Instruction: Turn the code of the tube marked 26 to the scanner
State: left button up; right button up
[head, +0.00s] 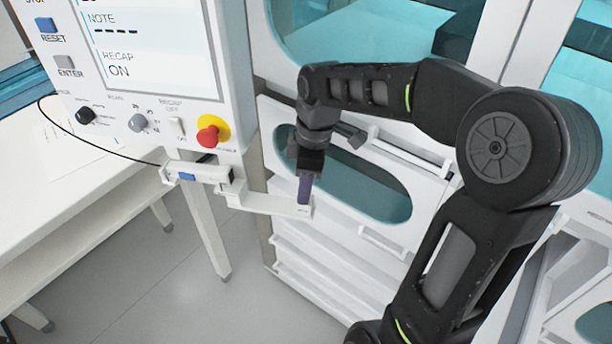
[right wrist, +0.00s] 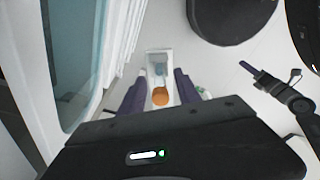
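A tube with an orange cap (right wrist: 160,97) shows in the right wrist view, in front of the end of a narrow white track (right wrist: 158,52). Its number and code cannot be read. My right gripper (right wrist: 160,88) is open, with one purple finger on each side of the cap and a gap on both sides. In the head view my right gripper (head: 304,192) points down at the end of the white track arm (head: 262,203); the tube is hidden there. What looks like my left gripper (right wrist: 247,67) shows small at the right of the wrist view, its opening unclear.
A control panel (head: 150,50) with a screen, knobs and a red stop button (head: 207,136) stands left of the track. A small white unit with a blue part (head: 187,176) sits below it. White cabinets with oval windows (head: 350,175) are close behind my right arm.

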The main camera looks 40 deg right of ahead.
grip_shut()
dwell(0.3)
jog(key=c, duration=0.5)
grip_release()
grip_shut()
jog(key=shift+r, duration=0.25)
